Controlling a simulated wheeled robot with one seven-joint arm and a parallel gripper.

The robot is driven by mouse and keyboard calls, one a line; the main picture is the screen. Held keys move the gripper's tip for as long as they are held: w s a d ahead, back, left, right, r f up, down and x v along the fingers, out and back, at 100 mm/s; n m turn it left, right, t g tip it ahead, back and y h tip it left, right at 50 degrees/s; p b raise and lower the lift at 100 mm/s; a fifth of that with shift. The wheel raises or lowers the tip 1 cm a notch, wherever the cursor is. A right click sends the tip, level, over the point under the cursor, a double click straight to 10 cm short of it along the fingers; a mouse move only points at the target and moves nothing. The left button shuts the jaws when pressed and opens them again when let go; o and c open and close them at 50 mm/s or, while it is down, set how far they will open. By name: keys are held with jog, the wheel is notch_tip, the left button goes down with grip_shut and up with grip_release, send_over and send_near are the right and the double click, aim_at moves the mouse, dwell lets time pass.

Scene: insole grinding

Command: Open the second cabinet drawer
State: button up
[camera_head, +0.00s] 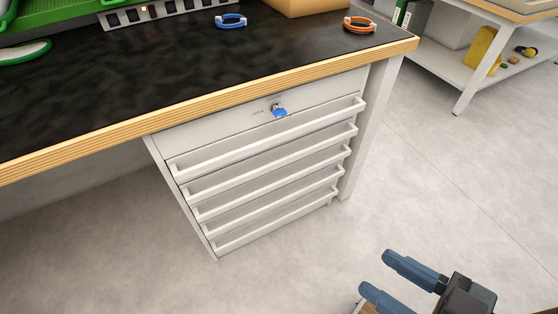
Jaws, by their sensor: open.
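A light grey drawer cabinet (215,127) hangs under the bench's right end. Its top panel carries a lock with a blue key (279,110). Below are several long bar handles, one under another. The uppermost bar handle (268,139) is just below the lock panel, and the second bar handle (271,162) is under it. All the drawers look shut. My gripper (376,273) has two blue fingers, spread apart and empty. It is at the lower right, clear of the cabinet and touching no handle.
The dark bench top (130,85) has a wooden edge that overhangs the cabinet. A bench leg (372,125) stands right of the drawers. The floor (300,265) before the cabinet is clear.

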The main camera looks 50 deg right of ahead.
jog(key=shift+o, duration=0.6)
jog(key=w+d+f+m+h+b, duration=0.1)
jog(key=w+f+m+b, duration=0.2)
jog(key=f, duration=0.4)
jog(key=w+d+f+m+h+b, duration=0.1)
jog(key=w+d+f+m+b, duration=0.1)
jog(key=f, duration=0.5)
jog(key=w+m+b, duration=0.1)
jog(key=w+m, duration=0.1)
jog(key=w, duration=0.1)
jog(key=shift+b, duration=0.35)
jog(key=m+t+h+b, duration=0.2)
jog(key=m+h+b, duration=0.1)
jog(key=m+b, duration=1.05)
send_near(282, 164)
jog(key=x, duration=0.4)
jog(key=shift+m, duration=0.35)
jog(key=shift+p+x, duration=0.55)
jog(key=shift+x, duration=2.8)
jog(key=shift+s, duration=0.1)
jog(key=shift+c, duration=0.2)
grip_shut()
